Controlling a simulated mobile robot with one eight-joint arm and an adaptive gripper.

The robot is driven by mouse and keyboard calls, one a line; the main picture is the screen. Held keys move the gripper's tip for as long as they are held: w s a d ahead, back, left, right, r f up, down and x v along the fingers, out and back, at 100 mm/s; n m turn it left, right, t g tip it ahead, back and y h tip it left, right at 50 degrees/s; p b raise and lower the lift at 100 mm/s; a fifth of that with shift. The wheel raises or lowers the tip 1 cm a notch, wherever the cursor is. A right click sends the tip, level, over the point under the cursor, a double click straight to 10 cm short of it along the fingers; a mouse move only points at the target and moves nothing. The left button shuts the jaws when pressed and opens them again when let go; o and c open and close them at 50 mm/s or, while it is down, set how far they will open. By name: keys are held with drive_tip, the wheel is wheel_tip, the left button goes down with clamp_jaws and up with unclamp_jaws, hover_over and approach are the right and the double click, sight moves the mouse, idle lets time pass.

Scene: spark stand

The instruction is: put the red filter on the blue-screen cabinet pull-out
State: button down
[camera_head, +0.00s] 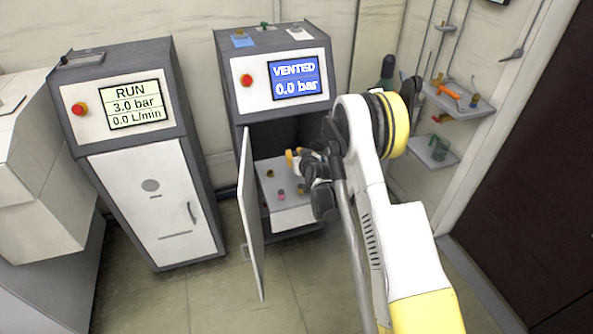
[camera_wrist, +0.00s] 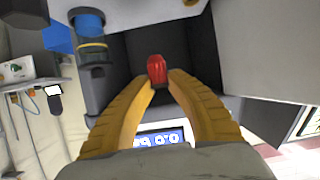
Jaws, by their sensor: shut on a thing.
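The red filter (camera_wrist: 157,68) is between the tips of my gripper (camera_wrist: 161,84) in the wrist view, which is shut on it. In the head view my gripper (camera_head: 293,158) is at the open lower compartment of the blue-screen cabinet (camera_head: 233,92), above the pull-out. I cannot make out the filter there. The pull-out (camera_head: 292,216) is a pale shelf inside the compartment, with a pink piece (camera_head: 281,193) and small brass-coloured pieces on it. My arm hides its right part. The blue screen (camera_head: 294,78) reads VENTED, 0.0 bar.
The cabinet door (camera_head: 250,215) stands open on the left of the compartment. A second cabinet (camera_head: 150,190), with a RUN screen, stands shut to the left. Wall shelves (camera_head: 460,98) with small items are at the right. A blue-topped cylinder (camera_wrist: 90,40) is left of my gripper in the wrist view.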

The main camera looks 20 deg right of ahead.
drive_tip(key=shift+w+d+f+b, duration=0.55)
drive_tip(key=shift+w+f+b, duration=0.65)
drive_tip(key=shift+f, duration=0.65)
drive_tip(key=shift+w+d+f+b, duration=0.6)
drive_tip(key=shift+w+f+b, duration=0.45)
drive_tip(key=shift+w+f, duration=0.6)
drive_tip(key=shift+w+d+f+b, duration=0.55)
drive_tip(key=shift+w+f+b, duration=0.55)
drive_tip(key=shift+f, duration=0.95)
drive_tip(key=shift+f, duration=0.6)
drive_tip(key=c, duration=1.3)
unclamp_jaws()
drive_tip(key=shift+s, duration=0.1)
